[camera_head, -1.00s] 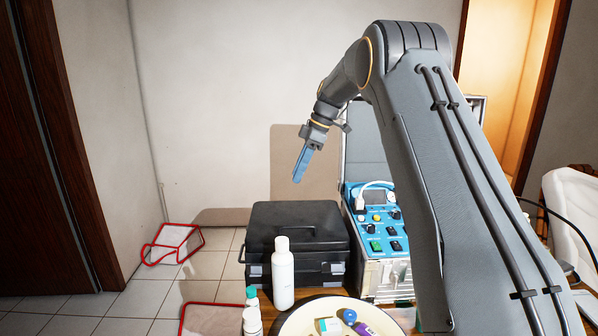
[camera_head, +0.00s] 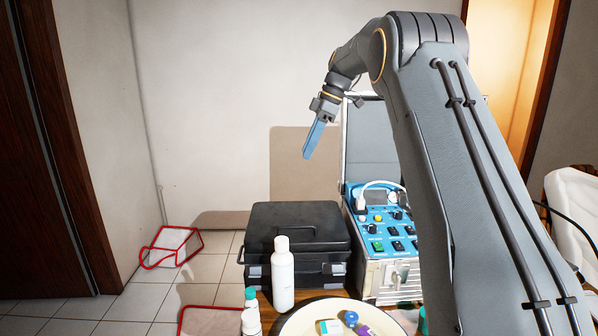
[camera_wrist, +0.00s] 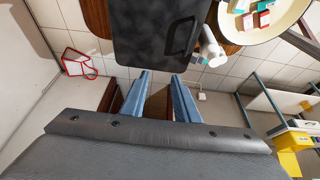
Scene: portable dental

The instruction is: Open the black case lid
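The black case (camera_head: 299,228) stands on the wooden table with its lid down. Light latches show on its front. A white bottle (camera_head: 283,274) stands in front of the case and covers part of that front. My gripper (camera_head: 307,157) hangs in the air above the case, pointing down, with blue fingers. In the wrist view, the two fingers (camera_wrist: 160,82) are apart with nothing between them. The case's black top (camera_wrist: 150,32) shows beyond the fingertips there, with a dark handle-like outline on it.
A blue control unit (camera_head: 388,228) with a raised grey lid stands close to the case's right. A round cream tray (camera_head: 292,322) with small items is in front. A smaller bottle (camera_head: 251,314) stands front left. A red-framed item (camera_head: 172,246) lies on the floor. Air above the case is clear.

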